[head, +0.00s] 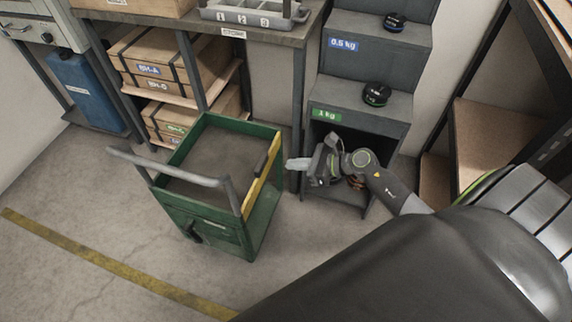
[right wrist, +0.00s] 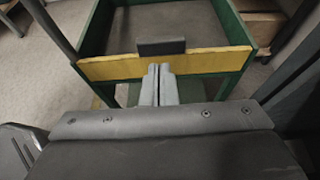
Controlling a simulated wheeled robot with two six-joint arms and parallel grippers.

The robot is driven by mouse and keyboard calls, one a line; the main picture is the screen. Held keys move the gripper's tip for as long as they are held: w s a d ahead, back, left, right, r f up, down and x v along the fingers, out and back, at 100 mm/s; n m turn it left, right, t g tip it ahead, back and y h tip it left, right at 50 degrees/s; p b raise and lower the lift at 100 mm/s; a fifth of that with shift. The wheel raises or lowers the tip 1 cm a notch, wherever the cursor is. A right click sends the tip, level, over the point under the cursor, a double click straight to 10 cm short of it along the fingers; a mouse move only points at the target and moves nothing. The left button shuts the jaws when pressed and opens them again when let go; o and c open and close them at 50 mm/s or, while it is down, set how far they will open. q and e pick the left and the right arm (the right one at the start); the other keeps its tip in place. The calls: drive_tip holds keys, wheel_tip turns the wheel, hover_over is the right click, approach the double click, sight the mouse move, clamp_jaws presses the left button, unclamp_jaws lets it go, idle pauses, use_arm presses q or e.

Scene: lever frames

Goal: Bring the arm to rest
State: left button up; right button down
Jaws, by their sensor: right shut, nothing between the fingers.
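My right arm (head: 392,190) reaches in from the right in the head view. My right gripper (head: 292,164) is at its end, with its fingers pointing left toward the green cart. In the right wrist view the two fingers of the right gripper (right wrist: 159,72) are together and empty. They point at the yellow side panel (right wrist: 105,68) of the cart, below a dark block on that panel; whether they touch it I cannot tell. My left gripper is not in view.
The green cart (head: 176,209) with a grey handle stands left of my right gripper. Dark stepped shelves (head: 345,62) with round black items stand behind the arm. A workbench (head: 262,38) with boxes below is at the back. Open floor (head: 80,215) lies left.

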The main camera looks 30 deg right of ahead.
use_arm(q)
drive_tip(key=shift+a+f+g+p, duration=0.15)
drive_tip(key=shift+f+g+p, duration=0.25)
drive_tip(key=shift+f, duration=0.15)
use_arm(e)
drive_tip(key=s+d+r, duration=0.2)
drive_tip(key=s+r, duration=0.1)
drive_tip(key=r, duration=0.1)
drive_tip(key=shift+d, duration=0.4)
drive_tip(key=shift+r, duration=0.1)
